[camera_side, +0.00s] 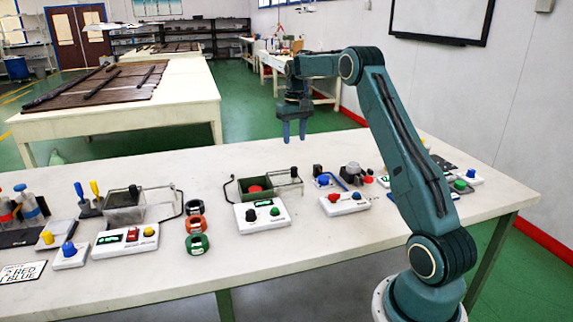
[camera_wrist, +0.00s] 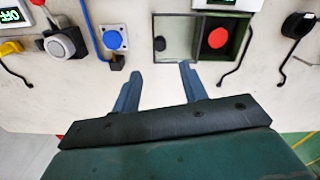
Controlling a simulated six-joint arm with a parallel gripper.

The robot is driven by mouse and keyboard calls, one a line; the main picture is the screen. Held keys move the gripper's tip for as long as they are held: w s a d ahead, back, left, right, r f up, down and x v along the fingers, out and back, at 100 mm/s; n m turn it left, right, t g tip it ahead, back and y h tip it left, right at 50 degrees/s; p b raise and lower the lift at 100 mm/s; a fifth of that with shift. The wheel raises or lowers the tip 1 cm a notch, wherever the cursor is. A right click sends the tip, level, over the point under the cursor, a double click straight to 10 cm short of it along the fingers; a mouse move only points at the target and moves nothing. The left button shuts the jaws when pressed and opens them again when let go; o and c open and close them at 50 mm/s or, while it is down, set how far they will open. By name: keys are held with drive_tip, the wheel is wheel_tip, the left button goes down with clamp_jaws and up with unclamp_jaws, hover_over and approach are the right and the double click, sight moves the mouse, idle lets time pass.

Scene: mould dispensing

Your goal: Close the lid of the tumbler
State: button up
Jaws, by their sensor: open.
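A dark green open box (camera_side: 240,194) stands mid-table with a red round part (camera_side: 255,188) inside; I take it as the tumbler. Its clear lid (camera_side: 283,187) with a black knob (camera_side: 294,172) is folded open to the right in the side view. In the wrist view the box (camera_wrist: 243,48) is at upper right, the lid (camera_wrist: 175,25) lies open on its left, and the knob (camera_wrist: 159,44) shows. My gripper (camera_side: 294,139) is open and empty, raised above the table. In the wrist view its fingers (camera_wrist: 158,84) are apart, just below the lid in the picture.
A white control box (camera_side: 262,215) stands before the box, with bent wire handles beside it. A blue button (camera_wrist: 113,40) is left of the lid in the wrist view. Coloured rings (camera_side: 197,225) and another clear-lidded case (camera_side: 124,214) are further left.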

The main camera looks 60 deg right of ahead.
sight(294, 168)
wheel_tip(294, 168, down, 12)
drive_tip(key=shift+f, duration=0.15)
idle(0.5)
clamp_jaws()
